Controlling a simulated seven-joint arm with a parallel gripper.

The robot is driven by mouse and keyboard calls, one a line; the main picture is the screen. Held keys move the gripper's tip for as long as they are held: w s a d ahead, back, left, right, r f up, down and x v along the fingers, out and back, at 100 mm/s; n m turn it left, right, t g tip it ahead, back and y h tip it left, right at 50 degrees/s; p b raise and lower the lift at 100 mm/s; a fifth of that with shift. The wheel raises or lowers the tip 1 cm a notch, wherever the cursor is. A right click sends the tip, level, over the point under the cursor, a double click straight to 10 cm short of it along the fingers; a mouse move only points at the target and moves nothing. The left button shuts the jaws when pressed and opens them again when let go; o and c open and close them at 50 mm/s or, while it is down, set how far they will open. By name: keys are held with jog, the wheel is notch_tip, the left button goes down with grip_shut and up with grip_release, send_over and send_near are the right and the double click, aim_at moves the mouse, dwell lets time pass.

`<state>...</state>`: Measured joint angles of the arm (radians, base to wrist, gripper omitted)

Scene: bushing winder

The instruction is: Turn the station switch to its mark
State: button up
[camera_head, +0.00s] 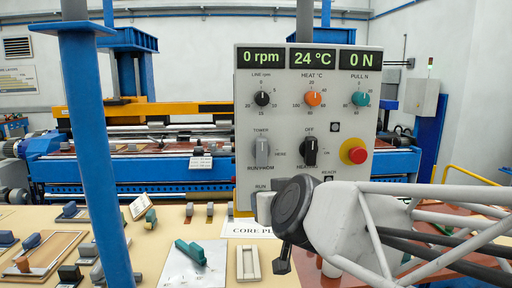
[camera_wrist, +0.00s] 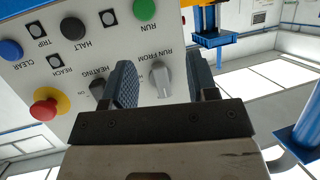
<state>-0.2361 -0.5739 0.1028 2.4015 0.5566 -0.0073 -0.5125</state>
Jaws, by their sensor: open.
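The grey RUN FROM switch (camera_head: 262,150) is on the left of the control panel, with TOWER printed above it and DESK to its right. Its handle stands about upright in the head view; I cannot read its pointer line surely. In the wrist view, where the panel appears upside down, the grey switch (camera_wrist: 161,78) shows between my fingers. My gripper (camera_wrist: 160,62) is open, one finger on each side of the switch in the picture, with gaps and no visible contact. In the head view my wrist covers the panel's lower part.
The black HEATING switch (camera_head: 310,152) is just right of the grey one, close to one finger in the wrist view. A red stop button (camera_head: 354,151) is farther right. Three small dials sit above. A blue post (camera_head: 93,150) stands left; a bench (camera_head: 150,262) with parts lies below.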

aim_at(262, 147)
jog(key=w+r+t+h, duration=0.1)
jog(key=r, duration=0.1)
jog(key=w+r+m+t+h, duration=0.1)
jog(key=r+t, duration=0.1)
jog(key=r, duration=0.1)
jog(key=w+r+m+t+h, duration=0.1)
jog(key=r, duration=0.2)
jog(key=shift+a+r, duration=0.15)
jog(key=shift+a, duration=0.25)
jog(key=shift+w, duration=0.1)
jog(key=shift+w, duration=3.8)
jog(key=c, duration=0.9)
